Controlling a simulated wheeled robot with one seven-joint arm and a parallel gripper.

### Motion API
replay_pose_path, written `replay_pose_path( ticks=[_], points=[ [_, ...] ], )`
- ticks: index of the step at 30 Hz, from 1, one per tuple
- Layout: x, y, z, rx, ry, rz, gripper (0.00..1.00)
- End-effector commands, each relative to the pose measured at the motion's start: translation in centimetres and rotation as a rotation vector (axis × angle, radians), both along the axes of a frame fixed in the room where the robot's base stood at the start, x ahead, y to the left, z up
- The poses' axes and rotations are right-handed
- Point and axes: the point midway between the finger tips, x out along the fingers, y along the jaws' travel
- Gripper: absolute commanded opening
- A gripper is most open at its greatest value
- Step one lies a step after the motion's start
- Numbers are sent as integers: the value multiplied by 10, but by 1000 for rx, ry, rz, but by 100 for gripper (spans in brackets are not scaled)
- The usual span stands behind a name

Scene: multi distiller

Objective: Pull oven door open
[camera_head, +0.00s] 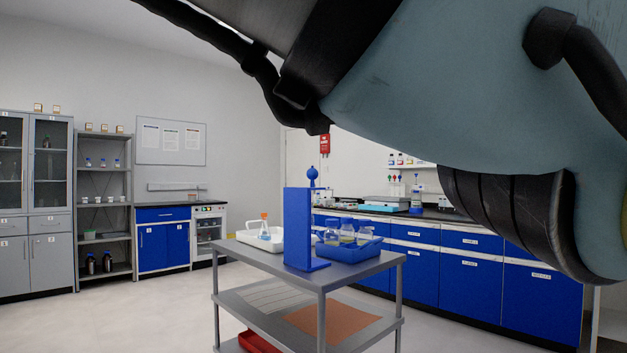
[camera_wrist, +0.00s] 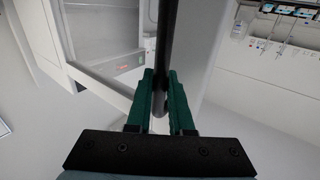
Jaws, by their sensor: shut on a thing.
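My gripper (camera_wrist: 160,98) has green fingers in the wrist view and is shut around a dark bar handle (camera_wrist: 167,40). The bar runs up from between the fingertips to the top edge. A pale panel (camera_wrist: 205,65) lies behind and right of the bar. To the left is the white frame of the oven (camera_wrist: 88,80) with a large pane or opening and a small red-lit display (camera_wrist: 128,69). I cannot tell how far the door stands from the oven body. In the head view my arm covers the upper right, and the gripper and handle are out of sight.
In the head view a grey cart (camera_head: 365,268) stands close in front, with a blue upright stand (camera_head: 297,228) and a blue tray (camera_head: 350,253) of flasks. Blue cabinets (camera_head: 462,271) line the right. A white appliance (camera_head: 209,232) stands at the back left. Floor at left is clear.

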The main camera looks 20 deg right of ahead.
Motion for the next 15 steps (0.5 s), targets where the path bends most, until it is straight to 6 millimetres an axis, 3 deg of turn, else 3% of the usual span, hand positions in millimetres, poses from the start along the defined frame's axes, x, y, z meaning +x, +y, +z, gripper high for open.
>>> replay_pose_path(
  ticks=[13,14,15],
  points=[
    [-3,1,2,-3,1,3,0],
    [-3,1,2,-3,1,3,22],
    [-3,1,2,-3,1,3,26]
  ],
)
